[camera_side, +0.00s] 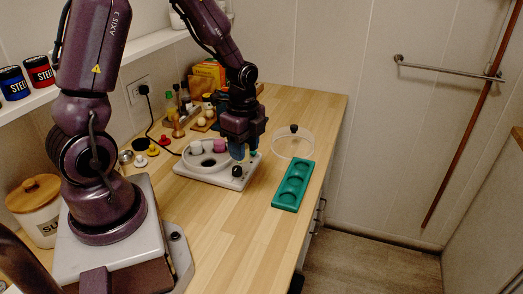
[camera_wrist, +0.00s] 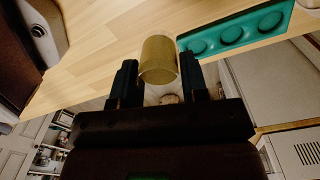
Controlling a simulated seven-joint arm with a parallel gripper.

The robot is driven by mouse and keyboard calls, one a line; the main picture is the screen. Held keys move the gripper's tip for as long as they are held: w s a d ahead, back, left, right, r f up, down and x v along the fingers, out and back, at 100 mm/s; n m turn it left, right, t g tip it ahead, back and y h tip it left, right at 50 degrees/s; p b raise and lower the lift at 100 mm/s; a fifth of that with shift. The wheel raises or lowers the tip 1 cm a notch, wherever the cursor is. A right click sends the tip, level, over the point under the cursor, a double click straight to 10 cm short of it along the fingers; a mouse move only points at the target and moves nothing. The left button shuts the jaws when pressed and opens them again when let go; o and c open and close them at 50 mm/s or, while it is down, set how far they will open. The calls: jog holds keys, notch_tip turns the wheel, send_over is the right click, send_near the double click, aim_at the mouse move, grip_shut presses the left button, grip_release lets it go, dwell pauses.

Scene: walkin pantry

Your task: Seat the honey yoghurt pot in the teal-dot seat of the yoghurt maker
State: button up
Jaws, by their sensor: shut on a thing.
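My gripper (camera_wrist: 160,85) is shut on the honey yoghurt pot (camera_wrist: 158,55), a yellow translucent cylinder between its two fingers in the wrist view. In the side view my gripper (camera_side: 239,152) is over the right part of the white yoghurt maker (camera_side: 190,171); the held pot is hard to make out there, and I cannot tell its height above the maker. A pink-purple pot (camera_side: 219,146) and whitish pots (camera_side: 197,147) stand in the maker's round well. A small teal spot (camera_side: 253,153) shows by the fingers; the seat itself is hidden.
A green tray (camera_side: 279,206) with three empty round recesses lies right of the maker; it also shows in the wrist view (camera_wrist: 211,44). A clear lid (camera_side: 294,145) with a dark knob is behind it. Bottles and boxes (camera_side: 205,78) crowd the back left. The front counter is clear.

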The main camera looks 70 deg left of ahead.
jog(key=s+a+f+n, duration=0.1)
jog(key=s+a+n, duration=0.15)
jog(key=a, duration=0.45)
jog(key=s+a+f+n, duration=0.1)
jog(key=s+a+n, duration=0.15)
jog(key=a, duration=0.45)
jog(key=shift+m, duration=0.3)
jog(key=shift+a+f, duration=0.15)
jog(key=shift+f, duration=3.1)
jog(key=shift+f, duration=0.8)
jog(key=o, duration=1.2)
jog(key=shift+r, duration=3.5)
